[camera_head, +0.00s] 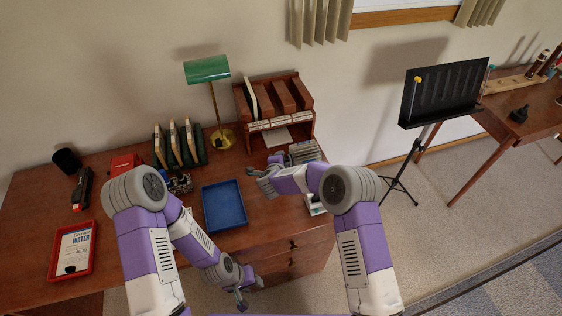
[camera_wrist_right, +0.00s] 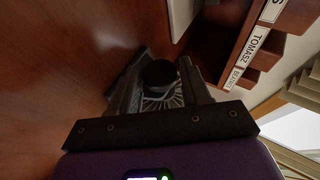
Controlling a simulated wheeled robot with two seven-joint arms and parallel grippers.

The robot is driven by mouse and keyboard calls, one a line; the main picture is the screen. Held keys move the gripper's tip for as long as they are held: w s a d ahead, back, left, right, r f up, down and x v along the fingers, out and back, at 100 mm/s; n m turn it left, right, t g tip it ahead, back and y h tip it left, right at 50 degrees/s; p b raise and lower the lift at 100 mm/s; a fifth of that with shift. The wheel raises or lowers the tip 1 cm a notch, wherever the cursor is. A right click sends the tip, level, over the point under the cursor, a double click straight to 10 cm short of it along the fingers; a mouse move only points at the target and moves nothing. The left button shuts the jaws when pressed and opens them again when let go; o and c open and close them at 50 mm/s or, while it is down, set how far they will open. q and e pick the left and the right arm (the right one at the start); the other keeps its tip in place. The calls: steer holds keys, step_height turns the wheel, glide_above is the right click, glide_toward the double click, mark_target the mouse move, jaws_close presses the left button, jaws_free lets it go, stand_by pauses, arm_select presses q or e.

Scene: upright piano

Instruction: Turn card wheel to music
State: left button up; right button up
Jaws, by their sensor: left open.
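The card wheel appears to be the grey, ribbed item (camera_head: 304,152) on the desk, in front of the wooden sorter. My right gripper (camera_head: 268,172) reaches to its left side. In the right wrist view, a round black knob (camera_wrist_right: 159,74) sits between the fingers of my right gripper (camera_wrist_right: 160,82), with a pale, fan-lined surface behind it. Whether the fingers press on the knob is unclear. My left gripper (camera_head: 243,296) is open and empty, low in front of the desk, far from the card wheel.
The wooden sorter (camera_head: 275,105) stands against the wall; its labels show in the wrist view (camera_wrist_right: 256,45). A blue tray (camera_head: 224,206), green lamp (camera_head: 207,69), upright folders (camera_head: 180,143) and red tray (camera_head: 73,251) share the desk. A music stand (camera_head: 446,94) stands right.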

steer(key=shift+o, duration=1.2)
steer(key=p+v, duration=0.1)
steer(key=v, duration=0.6)
steer(key=shift+s, duration=0.25)
steer(key=shift+r, duration=0.15)
